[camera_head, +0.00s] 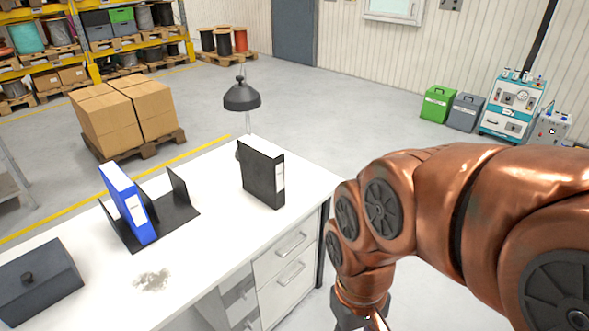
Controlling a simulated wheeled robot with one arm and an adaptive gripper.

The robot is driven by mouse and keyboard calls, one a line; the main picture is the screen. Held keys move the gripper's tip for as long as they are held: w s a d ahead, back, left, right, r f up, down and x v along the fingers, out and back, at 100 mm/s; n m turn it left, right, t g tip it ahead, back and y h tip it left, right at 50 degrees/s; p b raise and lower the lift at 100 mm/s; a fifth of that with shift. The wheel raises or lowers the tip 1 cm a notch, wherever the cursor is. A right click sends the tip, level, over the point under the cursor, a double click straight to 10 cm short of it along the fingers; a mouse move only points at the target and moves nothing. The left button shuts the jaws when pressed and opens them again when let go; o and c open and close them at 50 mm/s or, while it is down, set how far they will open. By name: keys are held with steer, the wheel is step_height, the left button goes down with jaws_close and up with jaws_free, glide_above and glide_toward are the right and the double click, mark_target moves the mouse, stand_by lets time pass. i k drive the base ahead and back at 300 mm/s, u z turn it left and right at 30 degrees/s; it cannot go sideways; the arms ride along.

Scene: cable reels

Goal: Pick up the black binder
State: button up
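The black binder (262,174) stands upright on the white desk (217,237), near its far right corner. Its spine with a white label faces right. Nothing touches it in front. My copper arm comes in from the right side. My gripper (362,318) is at the bottom edge of the picture, beside the desk's right side and well apart from the binder. Only its dark upper part shows; its fingers are cut off by the frame or hidden.
A blue binder (127,203) leans in a black rack (177,212) left of the black binder. A dark lamp (241,96) stands behind the black binder. A dark box (40,285) sits at the desk's left. Bare desk lies in front of the black binder. Drawers (287,262) are below.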

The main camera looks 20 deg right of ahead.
mark_target(263, 167)
steer(key=k, duration=0.65)
steer(key=u, duration=0.45)
steer(key=i, duration=1.1)
steer(key=u, duration=0.55)
